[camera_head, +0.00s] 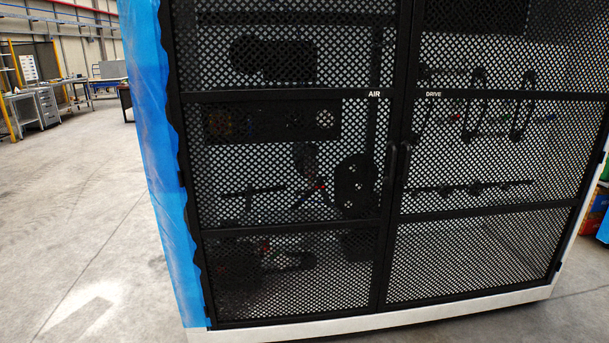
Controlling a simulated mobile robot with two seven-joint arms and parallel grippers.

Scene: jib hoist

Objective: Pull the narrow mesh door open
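A cabinet with two black mesh doors fills the middle and right of the head view. The left mesh door (290,232) carries the label AIR, and the right mesh door (480,206) carries the label DRIVE. They look close in width, so I cannot tell clearly which is the narrow one. Both look shut, meeting at a dark upright seam. Two dark upright handles stand side by side there, a left handle (390,163) and a right handle (404,161). Dark parts and pipes show through the mesh. Neither gripper is in view.
Blue sheeting (160,150) covers the cabinet's left side. A pale base edge (400,317) runs below the doors. Open concrete floor (85,220) lies to the left, with workbenches (45,100) far back. Coloured items (594,212) stand at the right edge.

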